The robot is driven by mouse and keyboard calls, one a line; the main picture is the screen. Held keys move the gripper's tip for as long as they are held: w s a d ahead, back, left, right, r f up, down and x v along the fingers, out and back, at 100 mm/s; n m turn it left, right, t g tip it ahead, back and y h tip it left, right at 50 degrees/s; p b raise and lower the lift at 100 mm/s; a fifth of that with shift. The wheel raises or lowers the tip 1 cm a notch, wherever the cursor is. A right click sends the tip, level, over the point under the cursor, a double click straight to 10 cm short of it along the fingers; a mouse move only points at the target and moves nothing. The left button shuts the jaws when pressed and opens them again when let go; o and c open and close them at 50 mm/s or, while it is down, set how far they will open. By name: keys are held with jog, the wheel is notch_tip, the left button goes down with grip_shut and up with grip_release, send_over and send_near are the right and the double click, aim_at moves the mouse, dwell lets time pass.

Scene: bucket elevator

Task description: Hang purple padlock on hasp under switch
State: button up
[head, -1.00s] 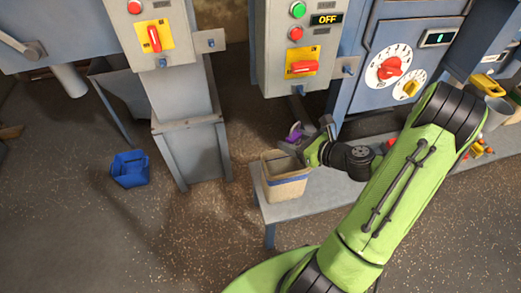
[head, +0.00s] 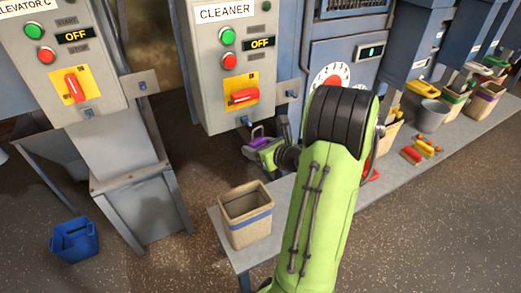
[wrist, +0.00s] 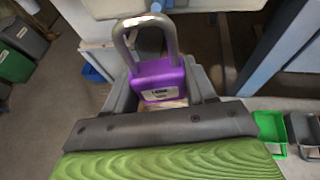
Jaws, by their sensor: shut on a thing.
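My gripper (head: 262,147) is shut on the purple padlock (head: 258,133), just below the CLEANER box (head: 205,65). In the wrist view the padlock (wrist: 158,80) sits between the two grey fingers, its silver shackle (wrist: 146,22) pointing up and away. I cannot tell whether the shackle is locked. The CLEANER switch (head: 242,97) has a red handle on a yellow plate, lying nearly level, with an OFF display above. A small blue hasp (head: 246,121) shows at the box's lower edge under this switch. The padlock is near it; contact is not visible.
The ELEVATOR C box (head: 55,60) at left has its own red switch (head: 72,86) and OFF display. A beige bin (head: 245,215) stands on the grey bench (head: 350,190) below the gripper. A blue bin (head: 75,242) is on the floor at left. Side brackets flank the boxes.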

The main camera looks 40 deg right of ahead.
jog(key=shift+w+d+p, duration=0.15)
jog(key=shift+w+d, duration=0.05)
jog(key=shift+w, duration=0.35)
jog(key=shift+w+d+p, duration=0.15)
jog(key=shift+w, duration=0.4)
jog(key=shift+w+p, duration=0.15)
jog(key=shift+p, duration=0.35)
jog(key=shift+w+d+r, duration=0.1)
jog(key=shift+w, duration=0.1)
jog(key=w+p, duration=0.2)
jog(key=shift+w+d+p, duration=0.3)
jog(key=shift+w+d, duration=0.1)
jog(key=shift+f, duration=0.2)
jog(key=shift+f+b, duration=0.5)
jog(key=shift+f, duration=0.1)
jog(key=shift+f, duration=0.1)
